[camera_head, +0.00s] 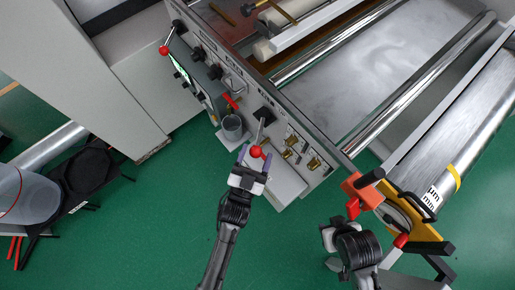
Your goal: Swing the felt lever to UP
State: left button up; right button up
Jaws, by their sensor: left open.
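A lever with a red ball knob (256,152) hangs from a black mount (265,114) on the machine's side panel, its metal rod pointing down. I take it as the felt lever; its label is too small to read. My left gripper (254,158) is open, with its two fingers on either side of the red knob. Whether they touch it I cannot tell. My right gripper (331,240) is at the lower right, well away from the lever, and its fingers are not clear.
A second red-knobbed lever (166,48) is at the panel's upper left. A grey cup (232,127) stands left of the felt lever, and brass fittings (291,147) are to its right. An orange clamp-like part (363,191) is near my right arm. Green floor lies below.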

pick_arm(q)
jog(key=v, duration=1.2)
jog(key=shift+s+b, duration=0.2)
jog(key=shift+b, duration=0.15)
jog(key=shift+a, duration=0.1)
